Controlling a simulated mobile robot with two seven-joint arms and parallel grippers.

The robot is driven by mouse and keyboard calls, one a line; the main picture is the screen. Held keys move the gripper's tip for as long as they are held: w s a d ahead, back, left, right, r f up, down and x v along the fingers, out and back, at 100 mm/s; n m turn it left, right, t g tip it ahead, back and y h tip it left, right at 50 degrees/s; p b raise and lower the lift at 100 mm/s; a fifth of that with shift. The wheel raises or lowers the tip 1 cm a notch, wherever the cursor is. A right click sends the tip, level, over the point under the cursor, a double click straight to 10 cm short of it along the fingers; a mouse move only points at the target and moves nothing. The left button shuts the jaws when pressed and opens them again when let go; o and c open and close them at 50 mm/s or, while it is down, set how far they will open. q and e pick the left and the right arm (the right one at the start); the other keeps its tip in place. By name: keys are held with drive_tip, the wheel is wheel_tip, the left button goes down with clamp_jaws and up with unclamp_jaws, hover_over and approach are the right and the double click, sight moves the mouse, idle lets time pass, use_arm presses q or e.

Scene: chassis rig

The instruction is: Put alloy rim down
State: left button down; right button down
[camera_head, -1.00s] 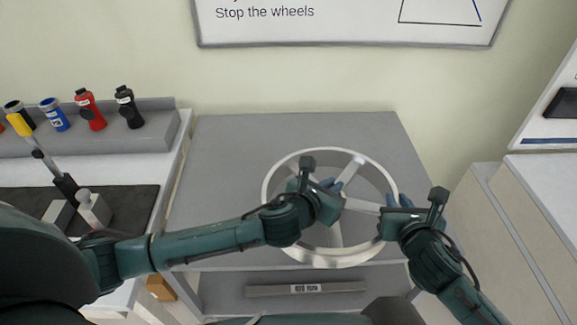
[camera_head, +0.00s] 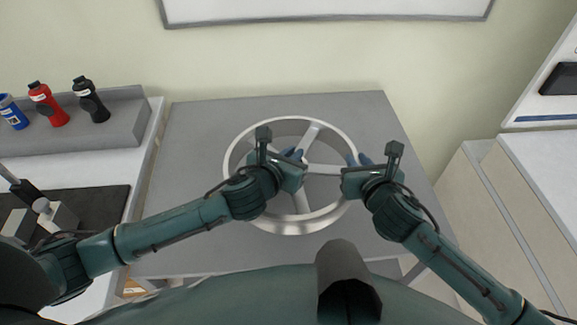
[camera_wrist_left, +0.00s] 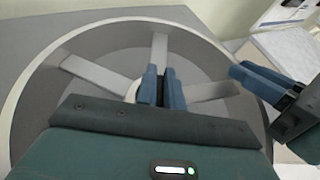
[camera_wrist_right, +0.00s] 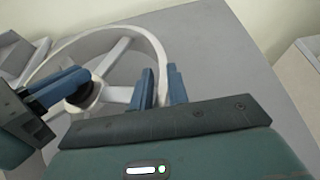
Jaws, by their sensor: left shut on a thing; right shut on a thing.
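The alloy rim (camera_head: 290,227) is a silver ring with flat spokes, seen over the grey tabletop (camera_head: 195,190) in the head view. My left gripper (camera_head: 291,155) is shut on it near the hub; its blue fingers sit at the middle of the spokes in the left wrist view (camera_wrist_left: 160,88). My right gripper (camera_head: 360,160) is shut on the ring's right side, with the ring's edge between its fingers in the right wrist view (camera_wrist_right: 160,88). The rim looks roughly level. I cannot tell whether its underside touches the tabletop.
Light cabinets (camera_head: 500,200) stand right. Tabletop around the rim is clear.

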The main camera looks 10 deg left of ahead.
use_arm(q)
drive_tip(key=shift+w+a, duration=0.2)
drive_tip(key=shift+a, duration=0.1)
use_arm(e)
drive_tip(key=shift+w+d+f, duration=0.15)
drive_tip(key=shift+d+f, duration=0.05)
drive_tip(key=shift+d, duration=0.05)
